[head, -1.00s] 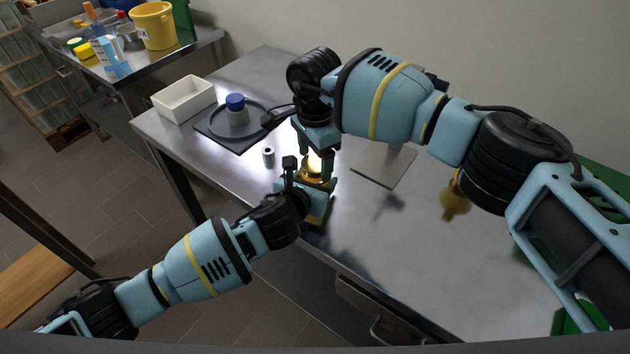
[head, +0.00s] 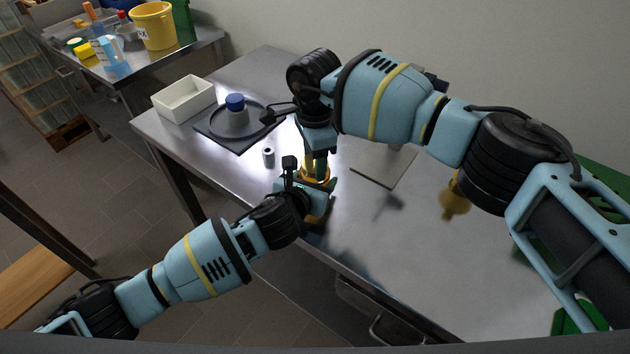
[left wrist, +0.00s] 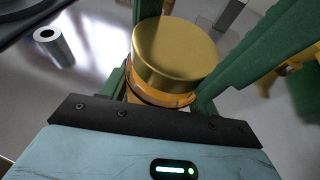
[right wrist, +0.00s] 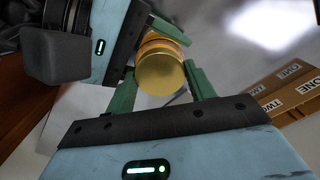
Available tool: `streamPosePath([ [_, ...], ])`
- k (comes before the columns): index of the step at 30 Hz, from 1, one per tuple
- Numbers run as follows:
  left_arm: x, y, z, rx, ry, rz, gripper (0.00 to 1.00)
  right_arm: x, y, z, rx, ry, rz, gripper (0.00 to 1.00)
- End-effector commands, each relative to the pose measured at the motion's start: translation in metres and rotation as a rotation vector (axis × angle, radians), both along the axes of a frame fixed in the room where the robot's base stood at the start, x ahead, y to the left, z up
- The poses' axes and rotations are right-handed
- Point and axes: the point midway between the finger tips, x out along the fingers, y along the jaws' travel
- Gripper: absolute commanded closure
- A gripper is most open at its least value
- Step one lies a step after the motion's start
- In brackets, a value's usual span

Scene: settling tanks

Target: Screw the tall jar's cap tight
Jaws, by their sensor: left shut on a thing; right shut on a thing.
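The tall jar (head: 318,183) stands near the front edge of the steel table, with an amber body and a gold cap. The gold cap shows from above in the left wrist view (left wrist: 175,55) and the right wrist view (right wrist: 161,68); it sits on top of the jar. My left gripper (head: 308,190) comes in from the front left and is shut on the jar's body (left wrist: 160,97). My right gripper (head: 317,168) reaches down from above and is shut on the cap, one green finger on each side. The jar's lower part is mostly hidden. The cap's thread is not visible.
A small metal cylinder (head: 268,156) stands left of the jar. Further back are a dark tray (head: 215,137) with a blue-capped container (head: 236,115) and a white bin (head: 184,98). A flat plate (head: 378,170) lies at the right. The table's front right is clear.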

Motion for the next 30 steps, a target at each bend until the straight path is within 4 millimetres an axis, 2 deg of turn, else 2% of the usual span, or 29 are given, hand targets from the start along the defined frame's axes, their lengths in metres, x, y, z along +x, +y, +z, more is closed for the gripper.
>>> streamPosePath([
  [3, -0.0012, -0.0013, -0.0007, 0.0, 0.001, -0.003, 1.0, 0.0012, 0.0003, 0.0008, 0.003, -0.004, -0.067, 0.73],
  [11, -0.0014, -0.0016, -0.0007, 0.001, 0.001, -0.004, 1.0, 0.0015, 0.0003, 0.001, 0.003, -0.005, -0.078, 0.73],
  [12, -0.0015, -0.0016, -0.0008, 0.001, 0.001, -0.004, 1.0, 0.0015, 0.0003, 0.0011, 0.003, -0.005, -0.078, 0.45],
  [17, -0.0014, -0.0015, -0.0007, 0.0, 0.001, -0.004, 1.0, 0.0011, 0.0002, 0.0008, 0.002, -0.005, -0.077, 0.24],
  [30, 0.001, 0.0017, -0.0007, 0.001, 0.002, 0.004, 1.0, -0.0013, 0.0009, 0.0011, 0.0, 0.004, -0.073, 0.24],
])
